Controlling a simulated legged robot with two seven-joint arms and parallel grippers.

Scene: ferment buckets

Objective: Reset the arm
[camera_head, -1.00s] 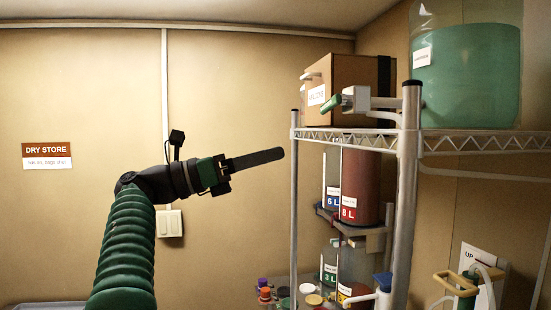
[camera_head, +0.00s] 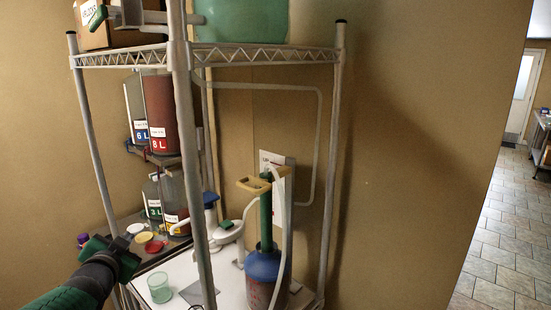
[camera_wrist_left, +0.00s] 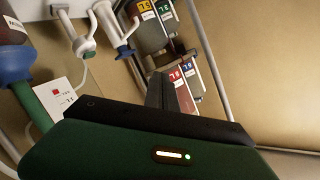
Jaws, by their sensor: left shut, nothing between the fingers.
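My left gripper (camera_head: 122,243) is at the lower left of the head view, in front of the wire shelf rack (camera_head: 262,52) and left of its near post. It is shut and empty. In the left wrist view the gripper (camera_wrist_left: 160,92) shows its dark fingers together, pointing toward the rack. My right gripper is in neither view.
Labelled containers, 6 L (camera_head: 135,110) and 8 L (camera_head: 160,115), stand on the rack. Lower down are a green cup (camera_head: 160,288), lids (camera_head: 143,238) and a blue-topped pump bucket (camera_head: 264,268). A tiled floor (camera_head: 505,240) lies open at the right.

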